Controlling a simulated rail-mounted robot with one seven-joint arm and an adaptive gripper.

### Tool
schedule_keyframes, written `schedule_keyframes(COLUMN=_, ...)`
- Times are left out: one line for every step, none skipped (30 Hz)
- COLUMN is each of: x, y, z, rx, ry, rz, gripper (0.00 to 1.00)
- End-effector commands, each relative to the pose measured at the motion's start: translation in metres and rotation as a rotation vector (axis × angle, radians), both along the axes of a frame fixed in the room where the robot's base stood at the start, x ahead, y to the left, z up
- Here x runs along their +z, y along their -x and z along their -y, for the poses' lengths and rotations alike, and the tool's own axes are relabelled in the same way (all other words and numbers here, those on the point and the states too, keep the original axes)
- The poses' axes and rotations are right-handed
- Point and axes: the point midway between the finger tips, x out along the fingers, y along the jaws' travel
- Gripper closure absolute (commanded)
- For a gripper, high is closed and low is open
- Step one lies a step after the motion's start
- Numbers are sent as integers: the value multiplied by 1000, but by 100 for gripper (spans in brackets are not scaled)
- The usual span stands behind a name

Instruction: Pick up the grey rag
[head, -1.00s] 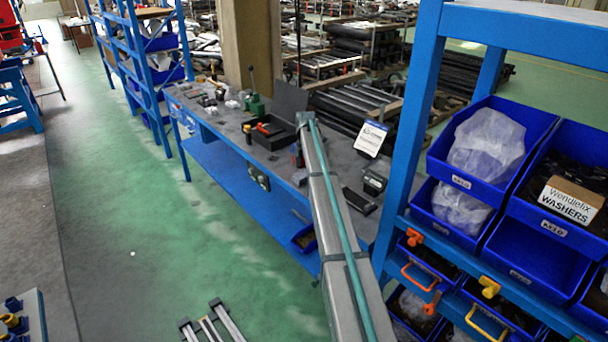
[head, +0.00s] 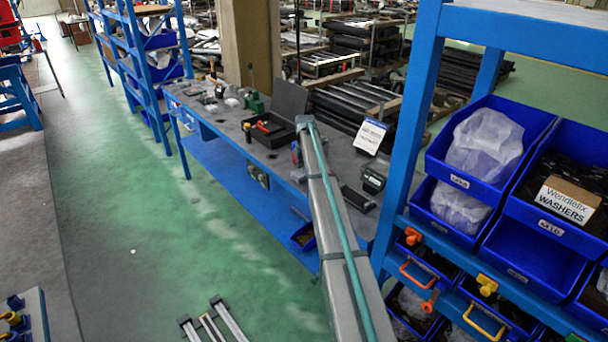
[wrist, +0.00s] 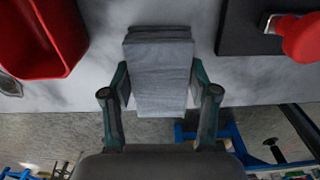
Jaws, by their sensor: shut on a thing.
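The grey rag (wrist: 158,50) is a folded, layered block of cloth in the middle of the wrist view. It lies over the front edge of a pale grey surface, as seen from above. My gripper (wrist: 160,88) has one dark green finger on each side of the rag and is shut on it. The near end of the rag reaches back between the fingers toward the palm. Whether the rag still touches the surface cannot be told. I cannot make out the rag or the gripper in the head view.
In the wrist view, a red bin (wrist: 40,38) stands close on the left and a dark plate (wrist: 240,38) with a red knob-like part (wrist: 302,38) on the right. The head view shows a cluttered workbench (head: 225,128) and blue racking (head: 408,140) with blue bins on the right.

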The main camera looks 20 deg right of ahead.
Motion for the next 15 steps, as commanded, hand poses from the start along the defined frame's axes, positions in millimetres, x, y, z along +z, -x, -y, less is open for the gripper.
schedule_keyframes(x=0, y=0, z=0, rx=0, ry=0, rz=0, gripper=75)
schedule_keyframes(x=1, y=0, z=0, rx=0, ry=0, rz=0, gripper=75)
schedule_keyframes(x=1, y=0, z=0, rx=0, ry=0, rz=0, gripper=75)
schedule_keyframes(x=2, y=0, z=0, rx=0, ry=0, rz=0, gripper=75)
schedule_keyframes(x=3, y=0, z=0, rx=0, ry=0, rz=0, gripper=75)
schedule_keyframes(x=4, y=0, z=0, rx=0, ry=0, rz=0, gripper=75)
schedule_keyframes(x=5, y=0, z=0, rx=0, ry=0, rz=1, gripper=75)
schedule_keyframes(x=7, y=0, z=0, rx=0, ry=1, rz=1, gripper=75)
schedule_keyframes(x=10, y=0, z=0, rx=0, ry=0, rz=2, gripper=75)
schedule_keyframes(x=13, y=0, z=0, rx=0, ry=0, rz=2, gripper=75)
schedule_keyframes(x=17, y=-1, z=0, rx=0, ry=0, rz=2, gripper=75)
schedule_keyframes(x=22, y=-1, z=0, rx=0, ry=0, rz=2, gripper=75)
schedule_keyframes(x=26, y=-1, z=0, rx=0, ry=1, rz=3, gripper=75)
schedule_keyframes(x=32, y=4, z=-1, rx=0, ry=1, rz=3, gripper=75)
schedule_keyframes(x=40, y=13, z=-3, rx=0, ry=1, rz=2, gripper=75)
